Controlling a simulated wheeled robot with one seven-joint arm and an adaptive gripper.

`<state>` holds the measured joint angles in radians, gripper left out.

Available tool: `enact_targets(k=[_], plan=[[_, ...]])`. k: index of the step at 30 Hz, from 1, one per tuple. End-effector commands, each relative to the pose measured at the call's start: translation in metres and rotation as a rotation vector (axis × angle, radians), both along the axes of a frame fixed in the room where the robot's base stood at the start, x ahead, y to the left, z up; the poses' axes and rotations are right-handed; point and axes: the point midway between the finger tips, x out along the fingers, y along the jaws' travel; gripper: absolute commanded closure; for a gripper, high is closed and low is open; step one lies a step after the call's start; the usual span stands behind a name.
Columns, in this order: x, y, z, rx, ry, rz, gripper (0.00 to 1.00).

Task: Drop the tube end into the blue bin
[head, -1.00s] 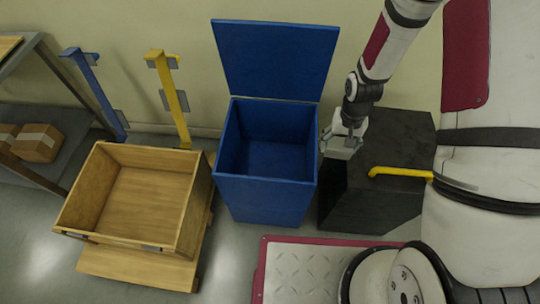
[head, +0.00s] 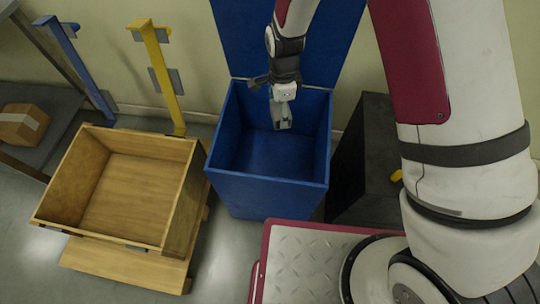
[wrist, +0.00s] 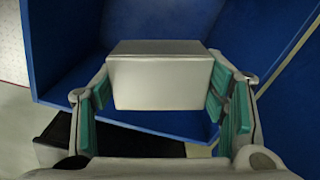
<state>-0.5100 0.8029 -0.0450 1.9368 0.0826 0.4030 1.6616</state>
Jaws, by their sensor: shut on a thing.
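The blue bin (head: 265,196) stands open at the centre of the head view, with its lid raised at the back. My gripper (head: 283,118) hangs over the bin's opening, towards its back right. In the wrist view my gripper (wrist: 160,92) is shut on the tube end (wrist: 155,82), a pale grey, box-like piece between the teal finger pads. Blue bin walls (wrist: 70,60) surround it in that view. In the head view, the held piece is hard to tell apart from the fingers.
A wooden crate (head: 172,240) stands left of the bin. A black box (head: 365,175) stands right of it. Behind the crate are a blue post (head: 75,65) and a yellow post (head: 163,75). A cardboard box (head: 22,124) sits on a shelf at far left.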

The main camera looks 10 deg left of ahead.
Motion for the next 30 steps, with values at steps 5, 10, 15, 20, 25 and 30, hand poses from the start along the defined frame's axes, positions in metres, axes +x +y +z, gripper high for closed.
enact_targets(k=[5,10,15,20,25,30], plan=[[0.000,-0.001,-0.016,-0.001,0.002,0.001,0.78],[0.001,-0.001,-0.036,0.000,0.001,0.003,0.78],[0.001,-0.001,-0.051,0.000,0.001,0.002,0.78],[0.000,-0.001,-0.056,0.000,0.000,0.002,0.78],[0.000,-0.001,-0.055,0.000,0.000,0.002,0.78],[0.000,-0.001,-0.055,0.000,0.000,0.002,0.10]])
